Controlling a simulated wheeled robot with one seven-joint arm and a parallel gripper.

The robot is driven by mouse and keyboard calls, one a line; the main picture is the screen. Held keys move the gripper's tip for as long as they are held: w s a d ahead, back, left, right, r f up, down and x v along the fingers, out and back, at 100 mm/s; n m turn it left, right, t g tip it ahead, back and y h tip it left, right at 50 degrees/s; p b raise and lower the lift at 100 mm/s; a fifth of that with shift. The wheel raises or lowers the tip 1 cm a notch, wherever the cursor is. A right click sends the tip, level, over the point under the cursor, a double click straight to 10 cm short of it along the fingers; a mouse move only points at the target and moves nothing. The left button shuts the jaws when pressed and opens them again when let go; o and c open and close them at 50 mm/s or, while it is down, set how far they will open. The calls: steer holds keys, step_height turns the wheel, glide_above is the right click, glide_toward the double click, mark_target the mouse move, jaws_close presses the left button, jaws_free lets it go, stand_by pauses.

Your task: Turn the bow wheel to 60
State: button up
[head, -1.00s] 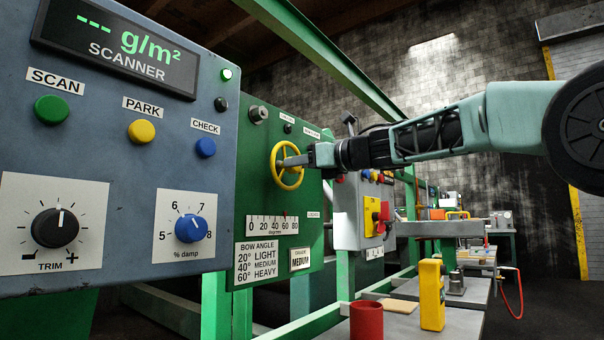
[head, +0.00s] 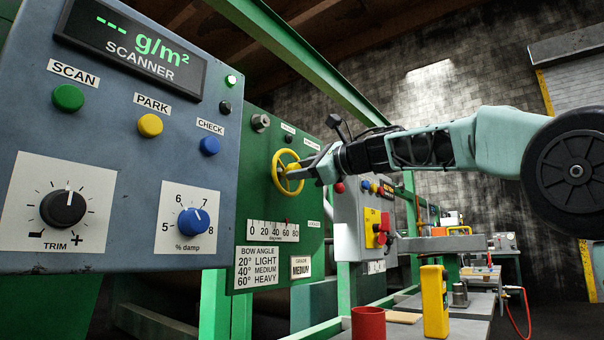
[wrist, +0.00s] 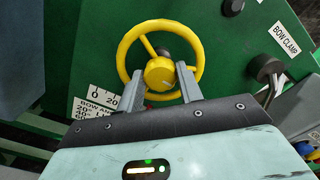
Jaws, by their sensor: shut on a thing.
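The yellow bow wheel (head: 277,167) is mounted on the green panel. In the wrist view, the bow wheel (wrist: 123,55) faces me with its round hub in the middle. My gripper (head: 292,174) is at the wheel. In the wrist view my gripper (wrist: 160,74) has a finger on each side of the hub, within the rim, shut on the wheel. The degree scale (head: 273,232) below runs from 0 to 80. A small red mark at its upper edge appears near 60, too small to read exactly. The wrist view shows only part of the scale (wrist: 98,106).
The blue-grey scanner panel (head: 120,130) stands close on the left. A BOW CLAMP label (wrist: 286,40) and a dark-knobbed lever (wrist: 268,70) are right of the wheel. A red cup (head: 368,324) and yellow block (head: 434,300) stand on the bench below.

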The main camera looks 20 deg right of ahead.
stand_by(0.5)
steer(key=o, duration=1)
steer(key=v, duration=1.7)
steer(key=shift+s, duration=0.15)
steer(key=shift+d, duration=0.1)
